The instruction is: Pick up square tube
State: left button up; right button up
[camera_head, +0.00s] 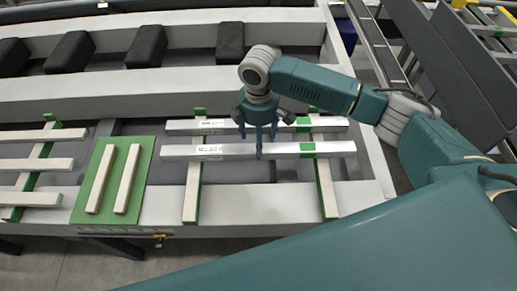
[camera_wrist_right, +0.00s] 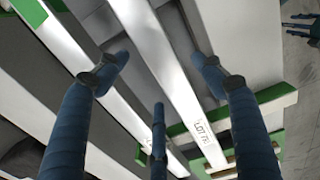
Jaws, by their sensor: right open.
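Two silver square tubes lie across cream rests on the table in the head view. The near square tube (camera_head: 235,150) has a printed label and a green band; the far square tube (camera_head: 190,126) lies parallel behind it. My right gripper (camera_head: 258,140) points down over the near tube, its open fingers around its middle part. In the right wrist view the gripper (camera_wrist_right: 160,85) has its fingers spread, and the labelled tube (camera_wrist_right: 180,90) runs between them; contact cannot be told. A small blue fingered shape (camera_wrist_right: 300,27) at that view's edge may be my left gripper; its state is unclear.
A green board (camera_head: 85,202) with two cream bars stands left of the tubes. More cream bars lie on green rests at far left. Black blocks (camera_head: 147,46) line the back channel. A dark grey conveyor frame (camera_head: 455,60) stands at right.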

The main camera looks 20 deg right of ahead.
jog(key=shift+f, duration=1.75)
grip_shut()
jog(key=shift+r+p, duration=0.1)
jog(key=shift+p, duration=0.2)
